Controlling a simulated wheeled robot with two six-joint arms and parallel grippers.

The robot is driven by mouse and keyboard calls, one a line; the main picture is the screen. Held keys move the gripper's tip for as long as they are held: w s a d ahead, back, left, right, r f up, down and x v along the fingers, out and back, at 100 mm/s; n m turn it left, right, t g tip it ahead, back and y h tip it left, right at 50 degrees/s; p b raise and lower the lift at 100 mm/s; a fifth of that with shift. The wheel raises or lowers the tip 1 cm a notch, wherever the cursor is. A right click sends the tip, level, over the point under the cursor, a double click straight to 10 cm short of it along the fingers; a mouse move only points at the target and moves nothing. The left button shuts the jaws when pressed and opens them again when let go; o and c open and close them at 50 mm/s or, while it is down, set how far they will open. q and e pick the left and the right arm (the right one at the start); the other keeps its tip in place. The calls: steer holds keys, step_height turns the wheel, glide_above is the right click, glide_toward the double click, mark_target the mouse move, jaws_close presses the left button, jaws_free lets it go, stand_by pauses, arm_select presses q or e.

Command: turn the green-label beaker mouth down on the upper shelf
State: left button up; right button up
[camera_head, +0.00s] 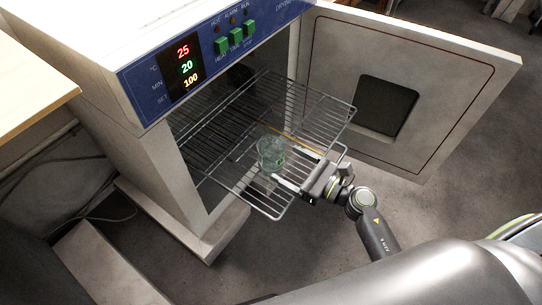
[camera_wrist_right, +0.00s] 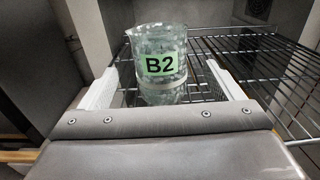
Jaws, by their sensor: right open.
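The clear glass beaker (camera_head: 271,153) stands upright, mouth up, on the pulled-out wire upper shelf (camera_head: 327,112). In the right wrist view the beaker (camera_wrist_right: 150,95) shows its green label (camera_wrist_right: 160,64) reading B2, with its spout at the upper left. My right gripper (camera_head: 281,163) is open at the front of the shelf, its fingers pointing at the beaker. In the wrist view the white fingers (camera_wrist_right: 160,82) lie to either side of the beaker, with a visible gap on each side. My left gripper is not in view.
The drying oven's door (camera_head: 437,92) stands wide open at the right. The control panel (camera_head: 210,50) with lit digits is above the opening. The shelf around the beaker is bare. A wooden surface (camera_head: 30,80) is at the far left.

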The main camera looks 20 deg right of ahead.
mark_target(262, 150)
steer(key=x, duration=0.6)
steer(key=shift+w+a+f, duration=0.2)
steer(key=shift+w+f, duration=0.05)
